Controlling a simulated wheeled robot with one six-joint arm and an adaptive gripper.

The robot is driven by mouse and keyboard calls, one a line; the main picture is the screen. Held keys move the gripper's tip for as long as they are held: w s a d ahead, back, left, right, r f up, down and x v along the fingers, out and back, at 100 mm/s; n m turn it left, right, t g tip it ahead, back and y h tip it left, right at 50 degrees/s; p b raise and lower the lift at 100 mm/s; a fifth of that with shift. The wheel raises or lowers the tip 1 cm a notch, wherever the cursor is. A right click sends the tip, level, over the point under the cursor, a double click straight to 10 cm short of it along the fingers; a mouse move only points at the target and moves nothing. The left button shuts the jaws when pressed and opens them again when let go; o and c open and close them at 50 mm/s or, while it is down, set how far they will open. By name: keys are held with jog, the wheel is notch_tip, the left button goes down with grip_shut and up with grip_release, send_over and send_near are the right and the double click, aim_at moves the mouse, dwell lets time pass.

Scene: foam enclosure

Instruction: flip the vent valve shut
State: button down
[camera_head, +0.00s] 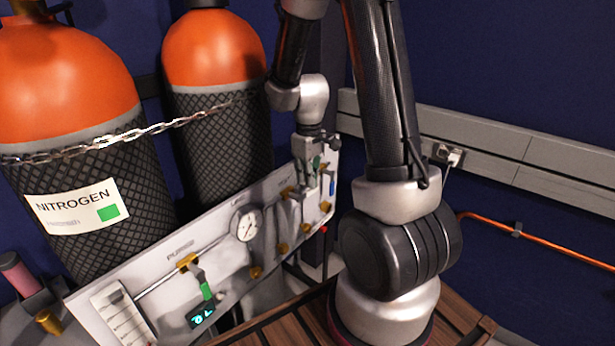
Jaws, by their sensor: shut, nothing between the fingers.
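A pale valve panel (225,268) runs from the lower left up to the middle of the view. At its right end, brass valve fittings (325,206) sit close together, with a blue lever (332,187) and a bit of green (317,161) showing. The labels there are too small to read, so I cannot tell which one is the vent valve or how its lever stands. My gripper (319,183) is shut and empty, pointing down in front of this end of the panel. It hides part of the valves. I cannot tell whether it touches a lever.
A round gauge (247,224) and a purge valve with a green lever (204,284) are further left on the panel. Two orange-topped cylinders (213,47) stand behind it, with a chain (190,119) across them. An orange pipe (540,238) runs along the right wall.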

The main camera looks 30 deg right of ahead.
jog(key=shift+w+d+f, duration=0.1)
jog(key=shift+d+f, duration=0.1)
jog(key=shift+f, duration=0.7)
jog(key=shift+w+d+f, duration=0.1)
jog(key=shift+d+f, duration=0.05)
jog(key=shift+f, duration=0.7)
jog(key=w+d+r, duration=0.2)
jog(key=d+r, duration=0.5)
jog(key=r, duration=0.4)
jog(key=shift+w+d+r, duration=0.15)
jog(key=shift+w+d, duration=0.2)
